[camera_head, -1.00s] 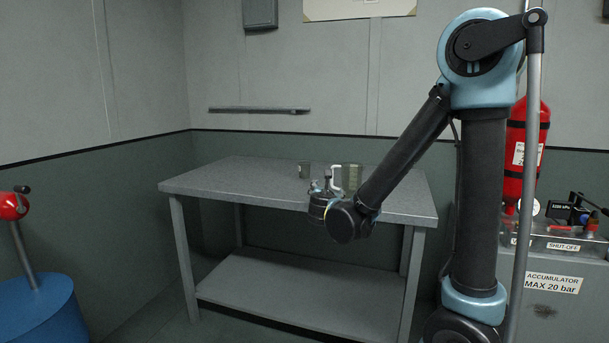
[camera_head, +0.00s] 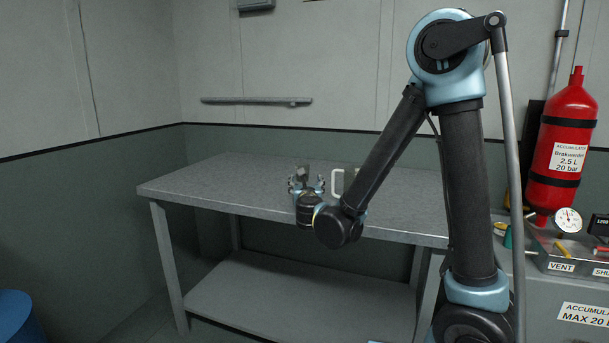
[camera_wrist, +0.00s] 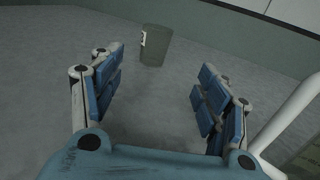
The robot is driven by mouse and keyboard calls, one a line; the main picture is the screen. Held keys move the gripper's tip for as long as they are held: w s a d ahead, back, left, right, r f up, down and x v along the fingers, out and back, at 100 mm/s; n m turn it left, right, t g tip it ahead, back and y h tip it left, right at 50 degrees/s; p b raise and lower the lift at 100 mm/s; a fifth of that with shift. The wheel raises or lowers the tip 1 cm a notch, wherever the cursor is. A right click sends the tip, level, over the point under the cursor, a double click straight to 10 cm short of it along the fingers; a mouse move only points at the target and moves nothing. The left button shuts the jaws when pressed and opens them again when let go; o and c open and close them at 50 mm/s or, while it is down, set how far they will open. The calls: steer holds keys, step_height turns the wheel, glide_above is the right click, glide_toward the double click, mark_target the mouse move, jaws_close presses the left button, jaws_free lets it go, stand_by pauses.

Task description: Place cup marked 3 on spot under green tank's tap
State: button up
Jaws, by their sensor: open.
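A small grey-green cup (camera_wrist: 154,46) stands upright on the grey table, with a white label on its left side in the wrist view. The label's mark is too small to read surely. In the head view the cup (camera_head: 303,171) shows behind my gripper (camera_head: 306,184), partly covered by it. My gripper is open and empty, low over the table. In the wrist view its blue-padded fingers (camera_wrist: 163,77) stand apart, and the cup is beyond them, between their lines and untouched. No green tank, tap or marked spot is in view.
A white handle (camera_wrist: 288,118) on a greenish container stands close to the right of my gripper. The table (camera_head: 220,180) is otherwise clear to the left. A red accumulator cylinder (camera_head: 562,145) and labelled box stand at right.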

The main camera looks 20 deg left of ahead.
steer(key=x, duration=1.2)
steer(key=shift+w+a, duration=0.1)
steer(key=shift+a, duration=0.15)
steer(key=shift+a+x, duration=0.1)
steer(key=shift+x, duration=1.2)
steer(key=shift+a+x, duration=0.15)
steer(key=shift+x, duration=1.2)
steer(key=c, duration=1)
